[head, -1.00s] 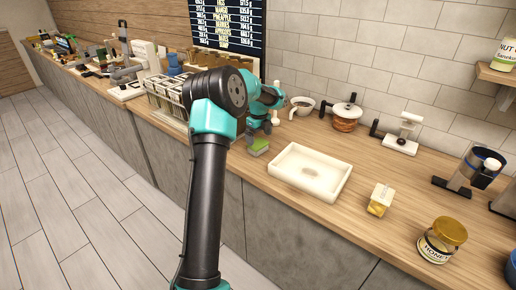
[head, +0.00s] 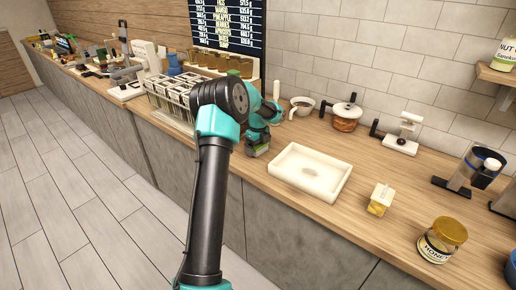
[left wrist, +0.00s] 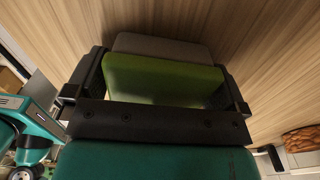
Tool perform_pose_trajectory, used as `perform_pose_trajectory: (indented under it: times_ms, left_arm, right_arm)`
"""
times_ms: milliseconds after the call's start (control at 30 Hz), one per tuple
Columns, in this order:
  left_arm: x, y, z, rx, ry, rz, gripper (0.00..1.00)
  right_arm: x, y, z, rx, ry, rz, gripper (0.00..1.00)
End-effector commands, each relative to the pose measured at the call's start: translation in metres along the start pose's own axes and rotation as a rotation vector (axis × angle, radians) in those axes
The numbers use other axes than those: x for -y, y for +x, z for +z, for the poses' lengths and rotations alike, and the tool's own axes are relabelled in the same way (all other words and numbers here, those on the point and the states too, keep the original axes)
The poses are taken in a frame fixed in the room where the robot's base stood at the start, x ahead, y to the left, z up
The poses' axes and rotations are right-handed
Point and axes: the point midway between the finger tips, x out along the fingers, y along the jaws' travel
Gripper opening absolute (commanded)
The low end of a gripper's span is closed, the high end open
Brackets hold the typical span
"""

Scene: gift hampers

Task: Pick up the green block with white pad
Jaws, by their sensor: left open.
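The green block (left wrist: 165,78) shows large in the left wrist view, with its pale grey-white pad (left wrist: 165,46) along its far side. In the head view the block (head: 258,153) is mostly hidden under my left gripper (head: 257,146), on the counter left of the white tray. My left gripper (left wrist: 158,88) is open, with one black finger at each side of the block. I cannot tell whether the fingers touch it. My right gripper is not in view.
The white tray (head: 283,179) lies right of the block. A wire rack (head: 165,103) stands to the left. A white cup (head: 302,105) and a lidded pot (head: 346,117) stand behind. A honey jar (head: 436,246) and a small yellow-and-white package (head: 380,199) are farther right.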

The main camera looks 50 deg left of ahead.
Motion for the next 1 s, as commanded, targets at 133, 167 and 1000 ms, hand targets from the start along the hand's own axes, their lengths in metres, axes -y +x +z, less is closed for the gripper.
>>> perform_pose_trajectory:
  times_ms: [133,167,1000]
  left_arm:
    - [0.0000,0.0010,-0.0001,0.000,0.000,-0.001,1.00]
    - [0.0000,0.0010,-0.0001,0.000,0.000,0.000,1.00]
    - [0.0000,0.0004,-0.0002,0.000,0.000,0.000,0.66]
  right_arm:
    - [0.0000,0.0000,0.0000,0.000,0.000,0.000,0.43]
    - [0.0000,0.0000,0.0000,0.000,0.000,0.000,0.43]
    - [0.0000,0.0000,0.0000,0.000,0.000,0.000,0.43]
